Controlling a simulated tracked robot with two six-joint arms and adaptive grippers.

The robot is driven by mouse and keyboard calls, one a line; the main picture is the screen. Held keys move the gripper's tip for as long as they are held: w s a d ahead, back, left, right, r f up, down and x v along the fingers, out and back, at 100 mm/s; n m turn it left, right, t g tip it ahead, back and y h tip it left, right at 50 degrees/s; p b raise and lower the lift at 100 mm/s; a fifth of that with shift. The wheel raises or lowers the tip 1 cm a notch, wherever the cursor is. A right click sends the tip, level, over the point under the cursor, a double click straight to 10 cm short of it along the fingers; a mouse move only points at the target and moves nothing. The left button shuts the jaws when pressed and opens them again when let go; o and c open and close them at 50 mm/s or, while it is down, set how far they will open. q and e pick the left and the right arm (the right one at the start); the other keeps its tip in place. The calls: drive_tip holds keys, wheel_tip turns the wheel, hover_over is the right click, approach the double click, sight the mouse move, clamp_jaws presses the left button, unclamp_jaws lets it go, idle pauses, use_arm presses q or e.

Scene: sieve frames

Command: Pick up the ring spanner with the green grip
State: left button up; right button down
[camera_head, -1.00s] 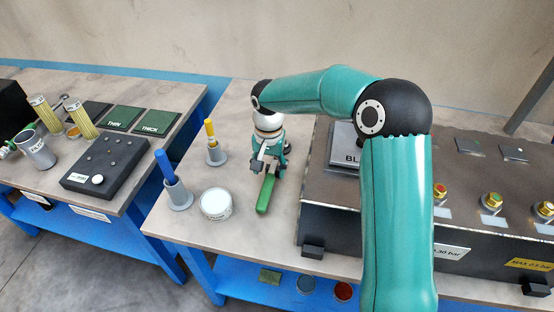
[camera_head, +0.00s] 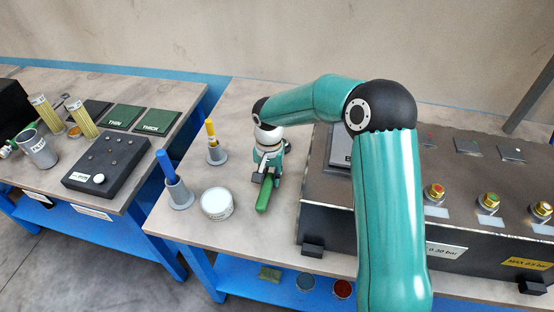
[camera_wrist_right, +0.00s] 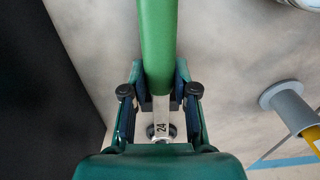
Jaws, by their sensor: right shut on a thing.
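The ring spanner's green grip (camera_head: 264,195) points toward the front of the right-hand table in the head view. In the right wrist view the green grip (camera_wrist_right: 157,45) runs up from between the fingers, and a metal shank marked 24 shows below it. My right gripper (camera_head: 266,175) is over the spanner, its fingers on both sides of it. In the right wrist view the right gripper (camera_wrist_right: 160,100) is shut on the spanner near where grip meets shank. The ring end is mostly hidden by the gripper. My left gripper is not in view.
A white round tin (camera_head: 217,204), a holder with a blue handle (camera_head: 167,166) and one with a yellow handle (camera_head: 211,132) stand left of the spanner. A dark machine box (camera_head: 330,212) with fittings stands close on the right.

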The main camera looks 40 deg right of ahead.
drive_tip(key=shift+w+r, duration=0.1)
idle(0.3)
drive_tip(key=shift+r, duration=0.75)
wheel_tip(320, 180, up, 26)
drive_tip(key=p, duration=0.1)
drive_tip(key=f, duration=0.6)
drive_tip(key=f+b, duration=0.1)
drive_tip(key=f, duration=0.5)
drive_tip(key=a+f+b, duration=0.1)
drive_tip(key=f, duration=0.5)
drive_tip(key=shift+s+f, duration=0.2)
drive_tip(key=shift+s, duration=0.1)
drive_tip(key=shift+d+f, duration=0.15)
drive_tip(key=shift+d, duration=0.2)
